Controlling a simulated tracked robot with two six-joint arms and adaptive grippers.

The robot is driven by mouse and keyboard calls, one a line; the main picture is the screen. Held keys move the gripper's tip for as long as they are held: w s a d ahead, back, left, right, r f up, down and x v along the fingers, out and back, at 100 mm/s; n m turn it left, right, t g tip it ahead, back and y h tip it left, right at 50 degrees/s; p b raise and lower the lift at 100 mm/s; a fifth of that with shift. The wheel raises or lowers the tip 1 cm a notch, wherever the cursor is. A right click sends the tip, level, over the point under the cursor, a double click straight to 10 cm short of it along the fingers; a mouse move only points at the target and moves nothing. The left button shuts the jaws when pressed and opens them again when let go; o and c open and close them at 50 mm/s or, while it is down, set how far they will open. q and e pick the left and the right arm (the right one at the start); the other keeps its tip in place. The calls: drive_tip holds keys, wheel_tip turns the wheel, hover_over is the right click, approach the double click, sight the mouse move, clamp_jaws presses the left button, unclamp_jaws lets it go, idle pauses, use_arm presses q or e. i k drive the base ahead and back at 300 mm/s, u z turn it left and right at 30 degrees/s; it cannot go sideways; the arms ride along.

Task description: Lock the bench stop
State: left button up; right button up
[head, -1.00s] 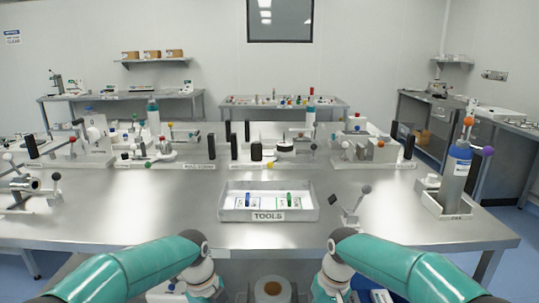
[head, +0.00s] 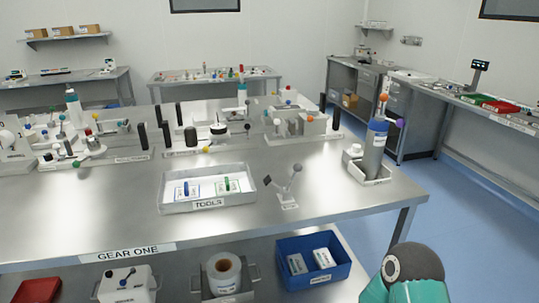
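A small white stand (head: 288,190) stands on the steel bench (head: 330,200), right of the tools tray. It has a tilted black plate on its left and a lever ending in a grey ball (head: 297,167), which points up and slightly right. It may be the bench stop, but its front label is too small to read. Whether it is locked cannot be told. Neither of my grippers shows in the head view; only a teal link of one of my arms shows at the bottom right.
The tools tray (head: 208,204) holds a blue-handled and a green-handled tool. Several fixtures with coloured knobs line the back. The bench front is clear.

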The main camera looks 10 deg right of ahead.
sight(298, 167)
drive_tip(key=z, duration=1.2)
drive_tip(key=k, duration=1)
drive_tip(key=u, duration=1.05)
drive_tip(key=i, duration=1)
